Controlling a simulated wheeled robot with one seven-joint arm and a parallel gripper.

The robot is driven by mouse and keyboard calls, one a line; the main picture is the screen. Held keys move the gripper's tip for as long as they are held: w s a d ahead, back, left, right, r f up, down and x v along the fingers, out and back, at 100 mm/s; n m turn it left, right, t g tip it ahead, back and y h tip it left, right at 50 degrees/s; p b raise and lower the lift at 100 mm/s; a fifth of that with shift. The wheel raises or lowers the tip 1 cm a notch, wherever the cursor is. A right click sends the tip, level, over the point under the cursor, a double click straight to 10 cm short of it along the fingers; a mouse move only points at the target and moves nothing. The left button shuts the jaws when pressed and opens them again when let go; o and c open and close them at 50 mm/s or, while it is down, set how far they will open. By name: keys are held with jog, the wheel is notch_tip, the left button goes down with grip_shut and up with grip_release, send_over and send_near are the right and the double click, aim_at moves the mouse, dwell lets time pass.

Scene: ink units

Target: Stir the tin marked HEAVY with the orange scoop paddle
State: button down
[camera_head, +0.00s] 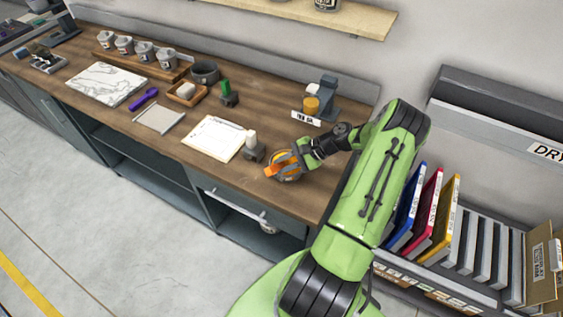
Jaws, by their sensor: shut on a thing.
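My gripper (290,158) is low over the front right part of the wooden bench, at the end of my green arm. It is shut on the orange scoop paddle (271,170), of which only a small orange part shows beside the jaws. A round grey shape (289,178) shows just under the gripper; it looks like a tin, but the gripper covers most of it. I cannot tell whether the paddle is inside it. Several labelled grey tins (145,51) stand in a wooden rack at the back left. Their labels are too small to read, so I cannot pick out HEAVY.
A grey device with an orange jar (311,105) stands behind. A purple tool (144,98) lies farther left. Coloured binders (430,210) stand right of the bench.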

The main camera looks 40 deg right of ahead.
jog(key=shift+w+d+f, duration=0.1)
jog(key=shift+w+d, duration=0.1)
jog(key=shift+d, duration=0.05)
notch_tip(320, 180, up, 9)
jog(key=p, duration=0.5)
